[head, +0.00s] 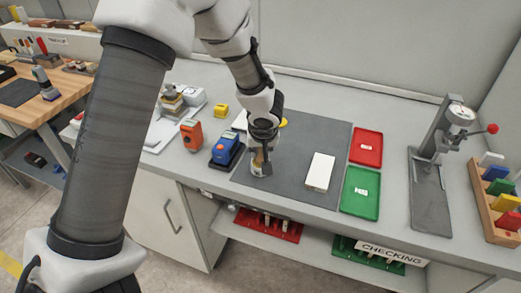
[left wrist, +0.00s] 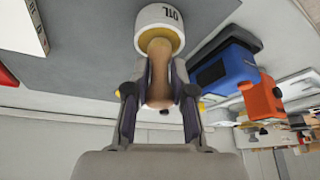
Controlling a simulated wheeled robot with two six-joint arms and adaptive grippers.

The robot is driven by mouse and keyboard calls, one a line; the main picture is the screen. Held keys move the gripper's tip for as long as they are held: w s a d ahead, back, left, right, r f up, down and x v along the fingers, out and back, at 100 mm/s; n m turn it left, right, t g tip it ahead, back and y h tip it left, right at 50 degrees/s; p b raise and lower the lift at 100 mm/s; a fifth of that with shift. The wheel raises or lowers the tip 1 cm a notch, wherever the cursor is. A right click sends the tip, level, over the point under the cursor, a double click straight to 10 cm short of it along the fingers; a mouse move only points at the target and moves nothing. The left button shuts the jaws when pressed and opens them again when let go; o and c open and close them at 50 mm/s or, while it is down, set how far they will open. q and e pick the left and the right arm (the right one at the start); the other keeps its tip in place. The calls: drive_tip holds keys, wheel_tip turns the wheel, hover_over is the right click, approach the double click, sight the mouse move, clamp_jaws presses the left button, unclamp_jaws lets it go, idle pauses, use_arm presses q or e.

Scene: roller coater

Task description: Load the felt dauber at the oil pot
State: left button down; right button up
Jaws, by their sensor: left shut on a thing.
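My left gripper (head: 263,134) is over the grey mat, pointing down. In the left wrist view its fingers (left wrist: 159,95) are shut on the tan handle of the felt dauber (left wrist: 160,72). The white oil pot (left wrist: 151,14), labelled OIL, is straight beyond the fingertips, with a yellowish inside. The dauber's far end lines up with the pot's mouth and its felt tip is hidden; I cannot tell how deep it sits. In the head view the pot (head: 257,168) stands on the mat right below the gripper, partly covered by it. My right gripper is not in view.
A blue device (head: 226,149) and an orange device (head: 191,134) stand left of the pot. A white block (head: 319,172) lies on the grey mat (head: 325,133) to the right. Beyond it are a red tray (head: 366,147), a green tray (head: 360,193) and a gauge stand (head: 430,190).

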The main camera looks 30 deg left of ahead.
use_arm(q)
drive_tip(key=shift+f, duration=0.1)
idle(0.3)
drive_tip(key=shift+r+p, duration=2.25)
drive_tip(key=shift+r, duration=1.35)
